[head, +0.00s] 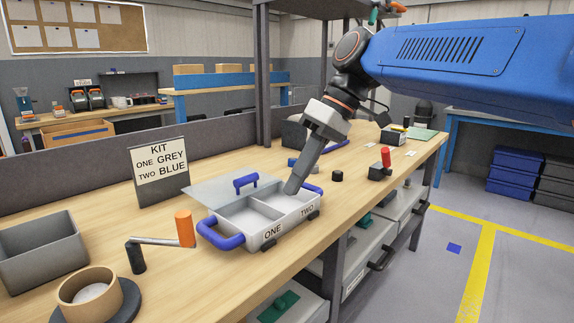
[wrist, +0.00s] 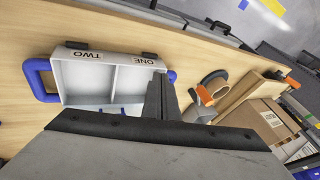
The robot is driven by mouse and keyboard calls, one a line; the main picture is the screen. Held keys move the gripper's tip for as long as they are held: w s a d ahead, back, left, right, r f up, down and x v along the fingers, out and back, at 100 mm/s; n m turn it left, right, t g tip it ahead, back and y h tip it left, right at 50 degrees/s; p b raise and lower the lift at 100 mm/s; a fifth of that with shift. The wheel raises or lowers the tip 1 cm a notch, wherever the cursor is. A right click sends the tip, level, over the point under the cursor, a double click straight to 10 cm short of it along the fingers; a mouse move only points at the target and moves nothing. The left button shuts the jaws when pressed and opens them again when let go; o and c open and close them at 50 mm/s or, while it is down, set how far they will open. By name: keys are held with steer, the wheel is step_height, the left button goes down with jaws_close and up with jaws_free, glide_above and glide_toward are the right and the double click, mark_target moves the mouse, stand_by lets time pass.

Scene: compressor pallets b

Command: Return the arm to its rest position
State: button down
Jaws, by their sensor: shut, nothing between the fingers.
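My blue arm (head: 450,62) reaches in from the upper right in the head view. My gripper (head: 291,189) points down and is shut and empty. In the head view its tip overlaps the far right part of the white kit case (head: 268,240); the height between them is hard to tell. In the wrist view my gripper (wrist: 160,84) is in front of the case's ONE end. The case (wrist: 62,75) has blue handles, an open lid and two compartments labelled ONE and TWO. Both look empty in the wrist view.
A kit sign (head: 160,168) reads one grey, two blue. A grey bin (head: 45,250), a crank with an orange handle (head: 185,229) and a round wooden holder (head: 120,297) stand at left. A red-topped item (head: 385,160) and black knob (head: 337,176) are right. A shelf post (head: 263,75) rises behind.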

steer(key=s+d+f+m+t+h, duration=0.2)
steer(key=s+d+f+m, duration=0.2)
steer(key=d+f, duration=0.4)
steer(key=s+d+f+m+t+h, duration=0.1)
steer(key=s+d+f+m, duration=0.3)
steer(key=d+f, duration=0.5)
steer(key=s+d+f+m+t+h, duration=0.2)
steer(key=s+d+f, duration=0.4)
steer(key=d, duration=0.5)
step_height(320, 180, down, 3)
steer(key=shift+s+r+m+t+h, duration=0.15)
steer(key=shift+s+m+t+h, duration=0.15)
steer(key=shift+m+t, duration=0.5)
